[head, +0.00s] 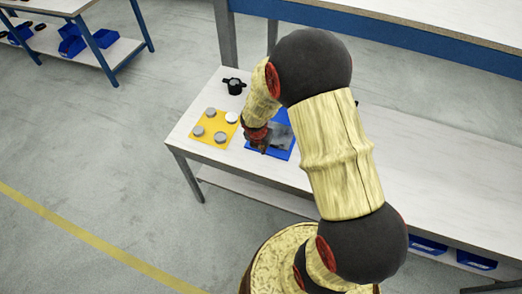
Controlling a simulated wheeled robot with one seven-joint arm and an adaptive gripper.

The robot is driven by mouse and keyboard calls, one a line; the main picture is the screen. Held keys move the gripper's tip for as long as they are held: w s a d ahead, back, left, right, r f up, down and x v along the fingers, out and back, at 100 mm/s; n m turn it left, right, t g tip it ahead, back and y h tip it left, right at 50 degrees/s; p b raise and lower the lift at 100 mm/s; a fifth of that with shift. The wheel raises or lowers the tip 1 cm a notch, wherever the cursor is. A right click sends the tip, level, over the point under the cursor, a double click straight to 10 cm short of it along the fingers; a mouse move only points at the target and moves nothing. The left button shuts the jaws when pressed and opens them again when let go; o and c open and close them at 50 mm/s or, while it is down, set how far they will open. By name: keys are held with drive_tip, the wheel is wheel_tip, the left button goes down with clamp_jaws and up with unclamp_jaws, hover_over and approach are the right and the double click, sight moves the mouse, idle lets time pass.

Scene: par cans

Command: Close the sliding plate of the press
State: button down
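My gripper (262,146) points down at the left part of a blue base (281,152) with a dark grey, smooth piece (280,135) on it. This looks like the press with its plate, but the arm hides much of it. I cannot tell whether the gripper touches the plate, how far the plate is slid, or whether the fingers are open or shut.
A yellow mat (206,138) with several grey round cans lies left of the blue base on the white table (190,150). A black knobbed object (234,86) stands behind it. The table's right side is clear. A blue-edged bench (420,42) stands behind.

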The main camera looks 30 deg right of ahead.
drive_tip(key=shift+w+d+r+p, duration=0.15)
drive_tip(key=shift+w+d+p, duration=0.15)
drive_tip(key=shift+d+p, duration=0.25)
drive_tip(key=p, duration=0.8)
approach(272, 125)
drive_tip(key=s+f, duration=0.1)
drive_tip(key=s+a+f, duration=0.1)
drive_tip(key=f, duration=0.1)
drive_tip(key=shift+s+f, duration=0.25)
drive_tip(key=shift+f, duration=0.05)
drive_tip(key=shift+w+d+f+p, duration=0.25)
drive_tip(key=shift+w+d+p, duration=0.1)
drive_tip(key=shift+d, duration=0.15)
drive_tip(key=shift+s+a, duration=0.1)
drive_tip(key=shift+a, duration=0.05)
